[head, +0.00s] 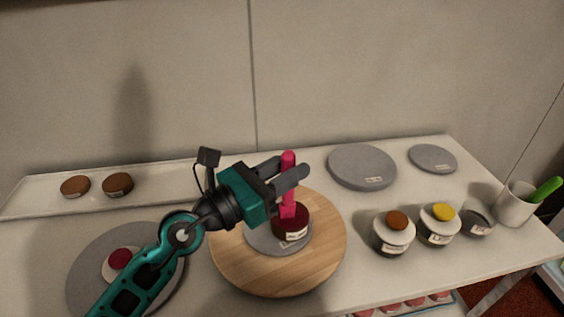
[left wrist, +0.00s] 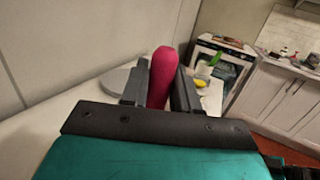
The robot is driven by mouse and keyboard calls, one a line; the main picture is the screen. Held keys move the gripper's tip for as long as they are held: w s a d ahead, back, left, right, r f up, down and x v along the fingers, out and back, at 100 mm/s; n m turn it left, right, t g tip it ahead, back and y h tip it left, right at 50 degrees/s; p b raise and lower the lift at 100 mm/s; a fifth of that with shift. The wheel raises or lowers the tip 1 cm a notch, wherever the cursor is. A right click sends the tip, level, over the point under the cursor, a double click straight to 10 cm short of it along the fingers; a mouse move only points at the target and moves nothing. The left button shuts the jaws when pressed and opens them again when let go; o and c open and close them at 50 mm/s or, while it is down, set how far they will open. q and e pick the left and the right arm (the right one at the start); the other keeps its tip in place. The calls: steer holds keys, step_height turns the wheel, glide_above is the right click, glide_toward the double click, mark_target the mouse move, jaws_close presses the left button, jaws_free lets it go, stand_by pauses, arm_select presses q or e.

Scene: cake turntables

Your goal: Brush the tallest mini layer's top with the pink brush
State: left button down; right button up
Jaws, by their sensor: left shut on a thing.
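My left gripper (head: 287,170) is shut on the pink brush (head: 288,158) above the wooden turntable (head: 330,245). The brush is held upright, bristle end down, at the top of a dark red mini layer (head: 291,225). Whether it touches the top I cannot tell for sure. The red layer sits on a grey disc (head: 265,244) on the turntable. In the left wrist view the pink handle (left wrist: 162,78) stands between my two fingers (left wrist: 160,92). Two brown mini layers (head: 75,186) (head: 118,184) lie on the white tray at the back left. My right gripper is not in view.
A grey turntable (head: 88,272) at the left carries a white piece with a red top, partly behind my arm. Two grey discs (head: 361,166) (head: 432,158) lie at the back. Several jars (head: 393,240) and a white cup (head: 514,206) with a green handle stand at the right.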

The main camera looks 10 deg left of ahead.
arm_select(q)
steer(key=shift+d+r, duration=0.1)
steer(key=shift+d, duration=0.25)
steer(key=w, duration=0.1)
steer(key=w+d, duration=0.1)
steer(key=w, duration=0.1)
steer(key=shift+w+d+p, duration=0.1)
steer(key=shift+w+p, duration=0.05)
steer(key=shift+p, duration=0.15)
steer(key=shift+w+a+b, duration=0.2)
steer(key=shift+w+a, duration=0.1)
steer(key=shift+a, duration=0.3)
steer(key=shift+w+a+b, duration=0.15)
steer(key=shift+w+a, duration=0.15)
steer(key=shift+a, duration=0.25)
